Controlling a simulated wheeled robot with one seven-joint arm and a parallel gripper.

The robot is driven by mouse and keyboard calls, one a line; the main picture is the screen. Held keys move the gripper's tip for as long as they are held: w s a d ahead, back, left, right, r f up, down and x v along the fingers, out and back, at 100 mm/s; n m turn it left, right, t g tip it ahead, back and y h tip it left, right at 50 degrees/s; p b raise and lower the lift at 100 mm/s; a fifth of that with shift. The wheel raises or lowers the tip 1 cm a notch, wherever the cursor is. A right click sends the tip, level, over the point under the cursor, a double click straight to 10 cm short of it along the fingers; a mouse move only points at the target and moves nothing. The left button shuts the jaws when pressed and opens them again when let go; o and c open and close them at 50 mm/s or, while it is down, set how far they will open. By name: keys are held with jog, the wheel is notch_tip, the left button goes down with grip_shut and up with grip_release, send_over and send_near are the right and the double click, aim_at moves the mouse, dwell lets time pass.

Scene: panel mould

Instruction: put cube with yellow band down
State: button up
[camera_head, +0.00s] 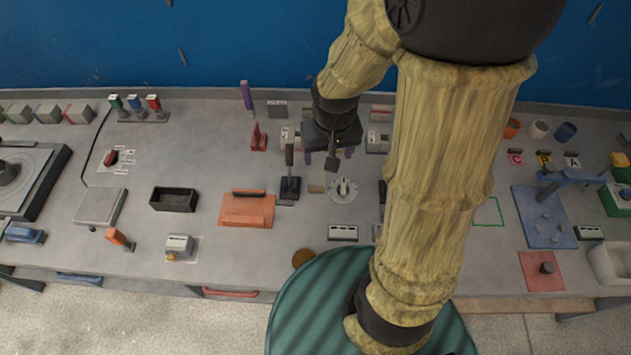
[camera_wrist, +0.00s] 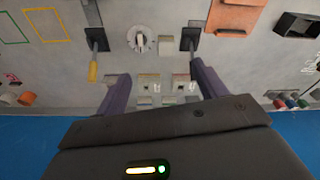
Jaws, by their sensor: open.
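My gripper (camera_head: 330,158) is over the back middle of the bench in the head view. In the wrist view its two purple-grey fingers (camera_wrist: 160,84) stand wide apart with nothing held between them. I cannot clearly pick out a yellow band on any cube. Several grey cubes (camera_head: 48,113) with coloured bands stand in a row at the far left back in the head view. A small tan block (camera_head: 317,188) lies left of the round dial (camera_head: 343,190); it also shows in the wrist view (camera_wrist: 165,45), and no band can be made out on it.
Light switch boxes (camera_head: 377,141) flank my gripper. Upright black levers (camera_head: 290,186) stand near the dial. An orange plate (camera_head: 247,209) and a black open box (camera_head: 174,199) lie to the left. My arm hides part of the bench on the right. Bare bench shows around the black box.

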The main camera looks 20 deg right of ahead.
jog(key=w+f+m+g, duration=0.1)
jog(key=w+f+m, duration=0.1)
jog(key=w+f, duration=0.5)
jog(key=w, duration=0.3)
jog(key=shift+a+f+m+g, duration=0.15)
jog(key=shift+f+m+g, duration=0.05)
jog(key=shift+m+g, duration=0.2)
jog(key=p, duration=0.4)
send_near(317, 178)
notch_tip(317, 178, down, 5)
jog(key=shift+w+f, duration=0.15)
jog(key=shift+f, duration=0.1)
jog(key=shift+f, duration=0.1)
jog(key=shift+s+f+p, duration=0.2)
jog(key=shift+f+p, duration=1.05)
jog(key=shift+f, duration=1.25)
